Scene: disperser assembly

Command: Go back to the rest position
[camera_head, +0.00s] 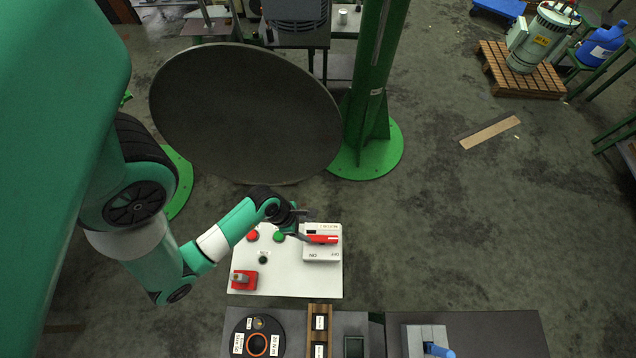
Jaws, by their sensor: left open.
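My left arm comes in from the left, and its gripper (305,226) is open over the upper part of a white panel (290,284). The fingertips are close to a white box with a red handle (322,239) at the panel's upper right; I cannot tell whether they touch it. The panel also bears a red button (252,236), a green button (279,236), a small dark knob (263,259) and a red switch (244,280). My right gripper is not in view.
A large dark disc (245,115) and a green column (372,90) stand behind the panel. In front is a grey bench (480,335) with a black round fixture (240,338), a wooden rack (319,335) and a grey block with a blue handle (428,340). The floor at right is mostly clear.

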